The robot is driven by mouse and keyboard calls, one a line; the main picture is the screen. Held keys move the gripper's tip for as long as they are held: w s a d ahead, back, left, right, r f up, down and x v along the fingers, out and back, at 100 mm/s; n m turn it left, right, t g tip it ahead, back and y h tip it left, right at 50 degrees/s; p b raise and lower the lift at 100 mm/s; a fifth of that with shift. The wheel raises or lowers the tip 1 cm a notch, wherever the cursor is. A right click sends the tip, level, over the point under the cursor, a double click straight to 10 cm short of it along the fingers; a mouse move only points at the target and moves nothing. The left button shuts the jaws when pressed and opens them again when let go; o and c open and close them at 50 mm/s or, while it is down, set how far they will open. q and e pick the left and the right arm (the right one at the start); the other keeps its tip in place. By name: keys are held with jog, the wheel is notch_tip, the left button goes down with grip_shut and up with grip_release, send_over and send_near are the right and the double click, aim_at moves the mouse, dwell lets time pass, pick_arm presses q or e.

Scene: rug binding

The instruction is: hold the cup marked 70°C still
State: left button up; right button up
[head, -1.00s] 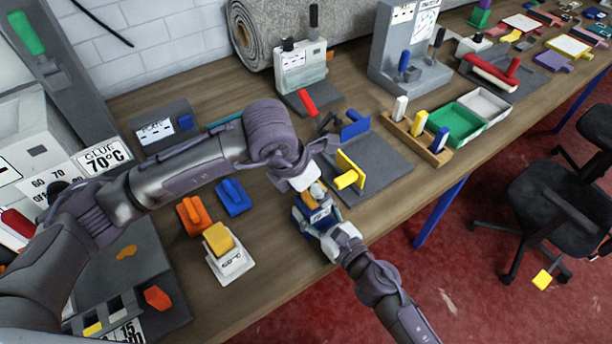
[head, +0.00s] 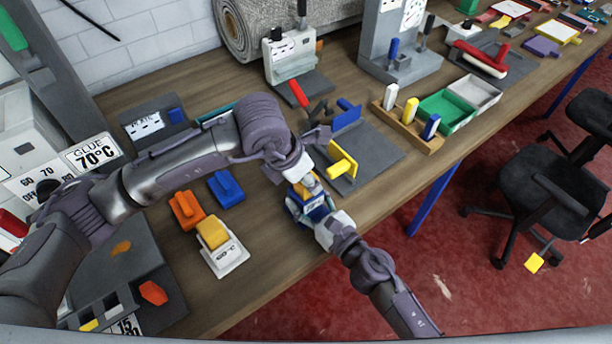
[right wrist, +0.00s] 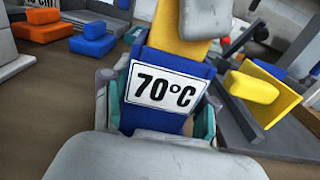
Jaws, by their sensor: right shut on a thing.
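The blue cup marked 70°C (head: 317,208) stands near the table's front edge, its label facing my right wrist camera (right wrist: 165,87). My right gripper (head: 312,211) is shut on the cup, with a finger on each side of it. A yellow piece (right wrist: 185,22) rises from the top of the cup; only a bit of it shows in the head view (head: 310,186). My left gripper (head: 297,168) is just above the cup, close to the yellow piece. Its fingertips are partly hidden, so I cannot tell whether it holds that piece.
A white cup with a yellow block (head: 213,233), an orange block (head: 187,210) and a blue block (head: 226,188) stand left of the cup. A grey board with a yellow paddle (head: 342,160) is behind right. The table edge is close in front.

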pick_arm(q)
jog(key=shift+c, duration=0.4)
jog(key=shift+r, duration=0.15)
jog(key=shift+r, duration=4.15)
pick_arm(e)
jog(key=o, duration=1.4)
jog(key=shift+o, duration=0.2)
jog(key=shift+s, duration=0.1)
jog(key=v, duration=1.2)
